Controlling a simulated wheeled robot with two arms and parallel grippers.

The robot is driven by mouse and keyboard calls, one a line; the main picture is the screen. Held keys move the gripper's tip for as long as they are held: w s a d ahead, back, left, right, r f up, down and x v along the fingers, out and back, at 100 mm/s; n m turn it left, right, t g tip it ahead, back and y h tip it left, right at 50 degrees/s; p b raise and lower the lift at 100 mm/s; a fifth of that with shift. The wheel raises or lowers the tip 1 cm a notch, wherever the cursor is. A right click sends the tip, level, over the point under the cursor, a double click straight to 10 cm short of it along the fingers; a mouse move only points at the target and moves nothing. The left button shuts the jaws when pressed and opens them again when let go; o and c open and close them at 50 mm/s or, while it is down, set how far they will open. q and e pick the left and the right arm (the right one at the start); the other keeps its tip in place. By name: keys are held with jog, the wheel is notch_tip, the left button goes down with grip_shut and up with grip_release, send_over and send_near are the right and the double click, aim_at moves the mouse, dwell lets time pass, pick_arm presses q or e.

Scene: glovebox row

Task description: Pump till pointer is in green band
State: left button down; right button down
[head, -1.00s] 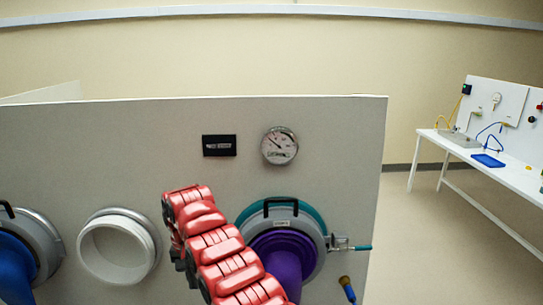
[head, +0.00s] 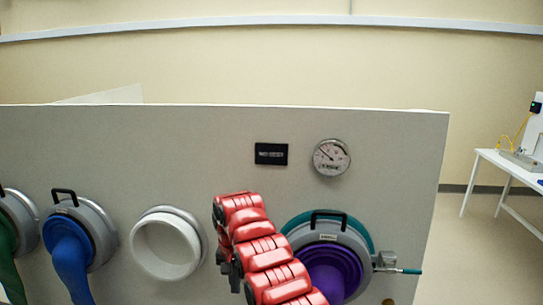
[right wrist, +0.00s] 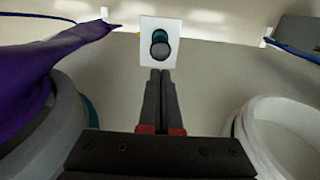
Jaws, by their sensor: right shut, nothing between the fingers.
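The round pressure gauge (head: 331,157) is on the grey panel in the head view. Its thin dark pointer leans to the upper left, and I cannot make out a green band. In the right wrist view, a dark round knob with a teal collar (right wrist: 160,46) sits on a white square plate (right wrist: 146,25); I cannot tell if it is the pump. My right gripper (right wrist: 160,73) is shut and empty, its tips in line with the knob and seemingly just short of it. In the head view my red right arm hides part of the panel. My left gripper is not in view.
A port with a purple glove (head: 334,268) and a side handle (head: 408,271) is right of my arm. An empty white port (head: 165,246) is left of it. Blue (head: 68,260) and green (head: 6,245) gloves hang further left. A white table (head: 515,167) stands far right.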

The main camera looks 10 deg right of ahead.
jog(key=r+p, duration=0.4)
jog(key=shift+a+r, duration=0.15)
jog(key=shift+a, duration=0.1)
jog(key=shift+a, duration=0.1)
notch_tip(320, 180, down, 9)
jog(key=b, duration=0.7)
jog(key=shift+r, duration=0.1)
jog(key=shift+f+b, duration=0.55)
jog(key=shift+f, duration=2.05)
